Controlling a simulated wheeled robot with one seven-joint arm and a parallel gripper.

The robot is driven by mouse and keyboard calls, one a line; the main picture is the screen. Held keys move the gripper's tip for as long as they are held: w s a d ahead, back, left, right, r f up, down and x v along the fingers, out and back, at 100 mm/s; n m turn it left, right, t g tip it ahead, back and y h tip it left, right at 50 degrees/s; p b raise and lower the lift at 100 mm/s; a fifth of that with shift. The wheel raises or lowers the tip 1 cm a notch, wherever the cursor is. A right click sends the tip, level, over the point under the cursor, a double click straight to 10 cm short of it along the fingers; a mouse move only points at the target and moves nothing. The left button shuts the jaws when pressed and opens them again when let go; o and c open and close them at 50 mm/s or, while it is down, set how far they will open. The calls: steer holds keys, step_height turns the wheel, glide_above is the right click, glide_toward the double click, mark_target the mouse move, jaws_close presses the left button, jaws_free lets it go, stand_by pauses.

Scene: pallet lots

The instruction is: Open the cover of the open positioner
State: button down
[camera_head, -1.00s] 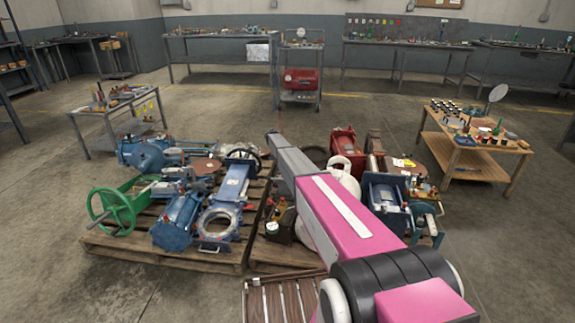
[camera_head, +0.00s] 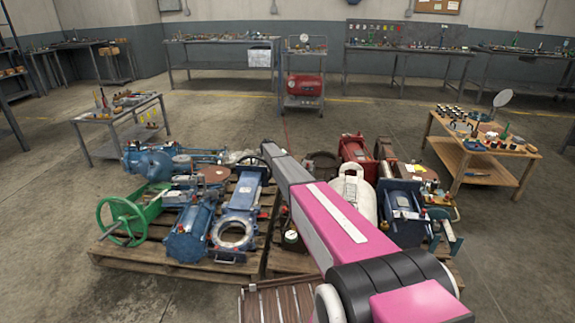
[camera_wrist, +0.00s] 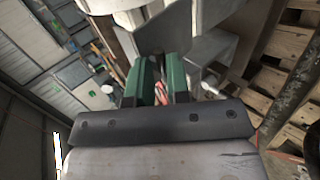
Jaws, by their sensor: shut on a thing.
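My gripper (camera_wrist: 161,66) shows in the wrist view, with two green fingers close together. They are shut on a pale grey part (camera_wrist: 165,32) whose edge runs in between them. This looks like the positioner's cover, but its outline is cut off and I cannot tell how far it stands open. In the head view my pink and grey arm reaches over the right pallet and hides the gripper and the held part. I cannot pick out the positioner's body for certain in either view.
A white rounded body (camera_head: 352,197) and a blue boxy unit (camera_head: 402,212) stand right of my arm. The left pallet (camera_head: 180,264) bears blue valves and a green handwheel (camera_head: 122,221). A wooden table (camera_head: 478,160) stands at right. The floor at front left is clear.

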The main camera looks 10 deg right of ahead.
steer(key=shift+w+a+f+g+h, duration=0.1)
steer(key=shift+a+f+g+h, duration=0.1)
steer(key=shift+f+h, duration=0.35)
steer(key=shift+w+a+f+g+h, duration=0.1)
steer(key=shift+f+g+h, duration=0.15)
steer(key=shift+f, duration=0.5)
steer(key=shift+d, duration=0.1)
steer(key=shift+s+d, duration=0.1)
steer(key=c, duration=1.1)
jaws_free()
steer(key=shift+d+f, duration=0.1)
steer(key=shift+c, duration=0.2)
steer(key=shift+a, duration=0.2)
steer(key=shift+c, duration=0.5)
steer(key=v, duration=1.1)
steer(key=shift+r, duration=0.3)
